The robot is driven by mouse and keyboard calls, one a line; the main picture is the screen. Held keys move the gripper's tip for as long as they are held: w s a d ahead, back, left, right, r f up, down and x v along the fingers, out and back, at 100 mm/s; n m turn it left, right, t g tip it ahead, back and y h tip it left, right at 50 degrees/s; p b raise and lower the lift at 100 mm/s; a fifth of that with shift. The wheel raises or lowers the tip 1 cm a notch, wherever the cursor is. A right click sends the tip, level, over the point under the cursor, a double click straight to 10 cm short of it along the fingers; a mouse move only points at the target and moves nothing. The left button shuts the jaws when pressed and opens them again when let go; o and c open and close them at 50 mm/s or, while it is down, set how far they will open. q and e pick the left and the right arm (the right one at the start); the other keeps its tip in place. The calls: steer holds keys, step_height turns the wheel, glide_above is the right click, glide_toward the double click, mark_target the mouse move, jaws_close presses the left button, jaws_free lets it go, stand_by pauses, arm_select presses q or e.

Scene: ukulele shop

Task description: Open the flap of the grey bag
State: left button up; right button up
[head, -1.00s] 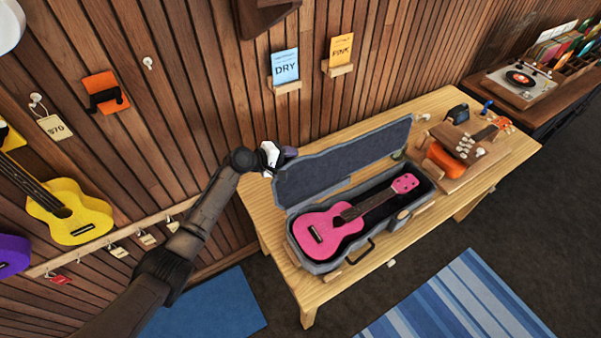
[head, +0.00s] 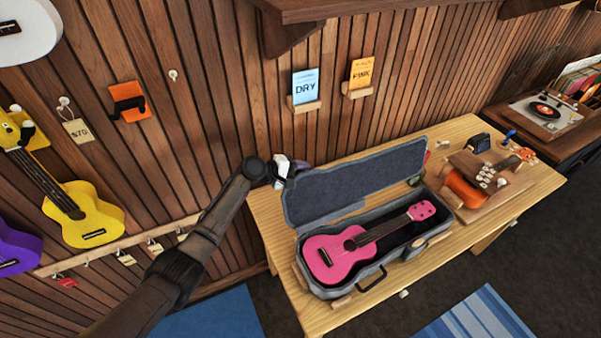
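The grey bag (head: 330,289) is an oblong ukulele case lying on the wooden table. Its flap (head: 357,184) stands raised along the wall side, tilted back, with its dark lining showing. A pink ukulele (head: 340,252) lies inside the bag, its neck toward the right. My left gripper (head: 293,170) is at the upper left corner of the flap, between it and the wall. It is small and partly hidden, so I cannot tell whether it touches the flap or is open. My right gripper is not in view.
An orange ukulele (head: 461,191) rests on a wooden stand at the table's right. DRY (head: 305,87) and PINK (head: 361,73) cards sit in wall holders behind. A yellow ukulele (head: 95,215) hangs at left. A shelf (head: 350,8) juts out above.

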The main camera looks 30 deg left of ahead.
arm_select(q)
steer(key=shift+o, duration=1.4)
steer(key=shift+s+a, duration=0.1)
steer(key=v, duration=1.3)
steer(key=shift+s+a, duration=0.2)
steer(key=shift+r, duration=0.15)
